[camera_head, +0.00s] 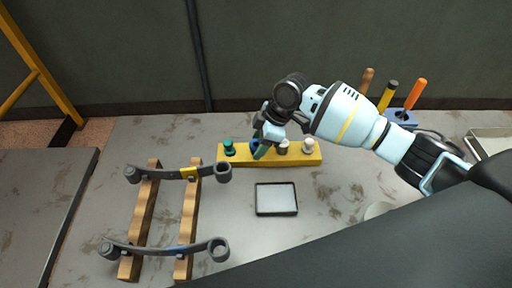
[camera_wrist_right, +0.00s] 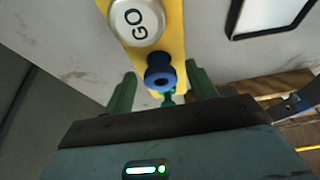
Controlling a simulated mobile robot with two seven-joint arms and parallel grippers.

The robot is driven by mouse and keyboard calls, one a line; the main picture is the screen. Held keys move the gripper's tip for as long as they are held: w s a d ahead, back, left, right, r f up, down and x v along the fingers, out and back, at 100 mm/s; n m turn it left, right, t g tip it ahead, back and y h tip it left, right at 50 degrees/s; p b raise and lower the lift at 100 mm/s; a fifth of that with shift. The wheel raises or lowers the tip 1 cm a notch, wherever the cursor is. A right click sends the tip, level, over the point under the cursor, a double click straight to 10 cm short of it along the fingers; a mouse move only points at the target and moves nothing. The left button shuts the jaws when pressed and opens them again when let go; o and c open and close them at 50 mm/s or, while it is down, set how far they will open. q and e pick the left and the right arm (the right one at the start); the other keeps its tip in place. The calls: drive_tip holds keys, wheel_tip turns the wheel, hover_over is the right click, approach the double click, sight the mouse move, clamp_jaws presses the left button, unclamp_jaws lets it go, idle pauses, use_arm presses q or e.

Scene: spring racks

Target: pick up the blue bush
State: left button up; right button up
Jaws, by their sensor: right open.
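The blue bush (camera_head: 255,144) stands in a yellow rack (camera_head: 235,160) on the grey table, partly hidden by my right gripper (camera_head: 262,147) in the head view. My right gripper (camera_wrist_right: 162,88) is open, one green finger on each side of the bush's line. I cannot tell whether the fingers touch it. My left gripper is not in view.
The rack also holds a green bush (camera_head: 229,148), a greyish piece (camera_head: 282,147) and a white piece (camera_head: 308,146). A round face marked GO (camera_wrist_right: 137,20) is close to the blue bush. A small tray (camera_head: 276,199) lies in front. Leaf springs (camera_head: 160,246) lie on wooden bars.

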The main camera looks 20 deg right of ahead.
drive_tip(key=shift+a+f, duration=0.15)
drive_tip(key=shift+f, duration=0.2)
drive_tip(key=c, duration=0.9)
drive_tip(key=shift+c, duration=0.2)
drive_tip(key=shift+r, duration=0.2)
